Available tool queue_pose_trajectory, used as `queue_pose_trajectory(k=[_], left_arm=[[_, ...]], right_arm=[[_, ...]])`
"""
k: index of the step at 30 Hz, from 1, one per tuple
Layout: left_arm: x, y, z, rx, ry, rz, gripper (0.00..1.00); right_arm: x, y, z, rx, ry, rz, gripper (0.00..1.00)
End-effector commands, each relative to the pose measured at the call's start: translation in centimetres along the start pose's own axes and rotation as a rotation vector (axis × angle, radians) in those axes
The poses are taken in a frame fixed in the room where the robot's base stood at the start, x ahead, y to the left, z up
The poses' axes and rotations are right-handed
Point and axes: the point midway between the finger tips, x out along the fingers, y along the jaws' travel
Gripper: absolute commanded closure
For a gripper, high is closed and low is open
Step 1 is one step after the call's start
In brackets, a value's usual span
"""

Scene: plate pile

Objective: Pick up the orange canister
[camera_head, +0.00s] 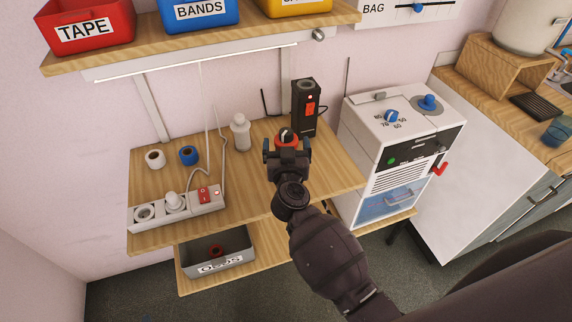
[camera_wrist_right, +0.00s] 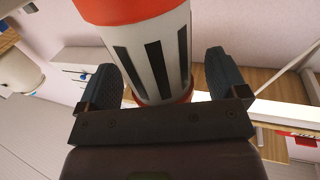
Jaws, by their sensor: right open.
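The orange canister (camera_head: 288,137) stands on the wooden shelf in the head view, mostly hidden behind my right gripper (camera_head: 287,150); only its orange-red upper part with a dark top shows. In the right wrist view the canister (camera_wrist_right: 150,55) is large, with a white body, dark vertical stripes and orange-red bands at both ends. My right gripper (camera_wrist_right: 163,88) is open there, with one finger on each side of the canister. Gaps show between the fingers and its body. My left gripper is not in view.
A black device (camera_head: 304,108) stands close behind the canister. A white bottle (camera_head: 240,132), tape rolls (camera_head: 188,155) and a power strip (camera_head: 178,206) are to the left. A white machine (camera_head: 402,145) stands right. A shelf with bins (camera_head: 200,45) hangs above.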

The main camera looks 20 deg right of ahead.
Motion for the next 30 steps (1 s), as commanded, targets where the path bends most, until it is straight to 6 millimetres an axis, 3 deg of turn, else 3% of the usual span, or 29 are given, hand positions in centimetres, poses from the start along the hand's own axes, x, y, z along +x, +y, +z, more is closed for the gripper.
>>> queue_pose_trajectory(k=[8,25,30], left_arm=[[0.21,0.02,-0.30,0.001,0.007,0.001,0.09],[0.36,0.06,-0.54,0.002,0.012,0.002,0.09],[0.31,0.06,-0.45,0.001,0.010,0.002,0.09]], right_arm=[[0.22,-0.01,-0.05,0.001,0.000,-0.001,0.10],[0.19,0.00,-0.04,0.001,0.000,0.000,0.97],[0.22,-0.03,-0.18,0.002,0.003,-0.001,1.00]])
